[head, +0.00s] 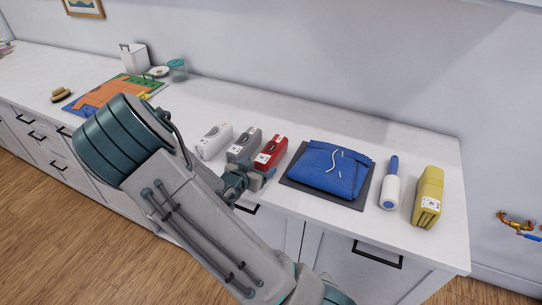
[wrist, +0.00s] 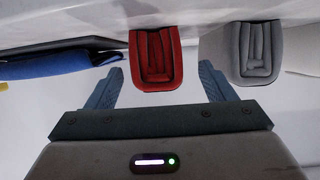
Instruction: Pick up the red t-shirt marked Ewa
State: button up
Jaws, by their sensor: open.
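The red t-shirt (head: 274,149) is a narrow folded bundle with a white label on its near end. It stands on the white counter, at the right end of a row of folded shirts; the label's writing is too small to read. My gripper (head: 262,178) is close to its near end, partly hidden by my arm. In the wrist view the red t-shirt (wrist: 155,60) shows its folded layers between and just beyond the fingertips. My gripper (wrist: 162,70) is open and empty, with space on both sides of the shirt.
A grey shirt (head: 243,146) and a white one (head: 214,141) stand to its left. A folded blue garment (head: 330,169) lies on a dark mat (head: 299,187) to the right. A lint roller (head: 389,190) and a yellow shirt (head: 428,195) are farther right. The counter behind is clear.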

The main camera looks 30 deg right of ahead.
aim_at(270, 156)
jog(key=p+x, duration=0.1)
jog(key=x, duration=0.4)
jog(key=shift+s+f, duration=0.15)
jog(key=shift+s, duration=0.05)
jog(key=c, duration=1.2)
jog(key=shift+o, duration=0.2)
